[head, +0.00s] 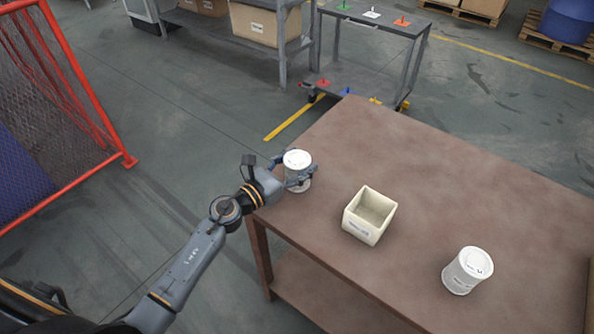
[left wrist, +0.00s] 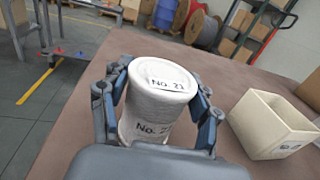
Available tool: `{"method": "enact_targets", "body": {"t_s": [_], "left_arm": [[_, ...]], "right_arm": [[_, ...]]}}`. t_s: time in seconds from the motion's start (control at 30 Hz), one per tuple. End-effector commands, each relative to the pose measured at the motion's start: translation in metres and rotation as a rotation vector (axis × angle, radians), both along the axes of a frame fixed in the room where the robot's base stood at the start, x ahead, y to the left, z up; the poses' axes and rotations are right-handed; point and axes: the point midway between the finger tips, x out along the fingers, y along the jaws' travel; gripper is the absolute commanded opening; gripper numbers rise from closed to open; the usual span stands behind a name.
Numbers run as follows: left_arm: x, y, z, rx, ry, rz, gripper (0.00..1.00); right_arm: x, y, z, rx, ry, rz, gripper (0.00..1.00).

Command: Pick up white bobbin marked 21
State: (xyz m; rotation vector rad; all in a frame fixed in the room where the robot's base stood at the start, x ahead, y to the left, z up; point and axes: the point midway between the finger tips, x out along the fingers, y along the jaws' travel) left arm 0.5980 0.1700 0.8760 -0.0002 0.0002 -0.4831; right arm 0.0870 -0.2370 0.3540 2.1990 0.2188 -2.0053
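The white bobbin marked No. 21 (head: 297,160) is at the left edge of the brown table in the head view. In the left wrist view the bobbin (left wrist: 158,100) fills the middle, with "No. 21" legible on its top and side. My left gripper (head: 299,174) has its fingers around the bobbin's sides. In the left wrist view the gripper (left wrist: 160,103) has a finger against each side of the bobbin, which looks held between them. The bobbin's underside is mostly hidden, so I cannot tell if it touches the table. My right gripper is not in view.
A cream open box (head: 368,215) stands on the brown table (head: 420,170) right of the bobbin. Another white bobbin (head: 467,270) stands farther right. A grey cart (head: 375,20) with coloured pieces is behind the table. A red mesh barrier (head: 60,90) stands at left.

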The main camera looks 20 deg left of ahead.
Motion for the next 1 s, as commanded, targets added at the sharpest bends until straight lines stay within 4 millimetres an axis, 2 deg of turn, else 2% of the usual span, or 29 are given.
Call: {"method": "enact_targets", "body": {"t_s": [0.23,0.33,0.7,0.83,1.0], "left_arm": [[0.000,0.000,0.001,0.001,0.000,0.000,0.27],[0.000,0.000,0.008,0.002,-0.002,-0.001,0.27],[0.000,0.001,0.080,0.003,-0.003,0.000,0.27],[0.000,0.000,0.095,0.001,0.000,0.000,0.27],[0.000,0.000,0.101,0.001,0.000,0.000,0.27]], "right_arm": [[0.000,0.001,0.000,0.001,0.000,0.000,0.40],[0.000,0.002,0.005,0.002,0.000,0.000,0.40],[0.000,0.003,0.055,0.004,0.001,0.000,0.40],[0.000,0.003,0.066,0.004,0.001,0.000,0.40],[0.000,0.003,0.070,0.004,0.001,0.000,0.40]]}}
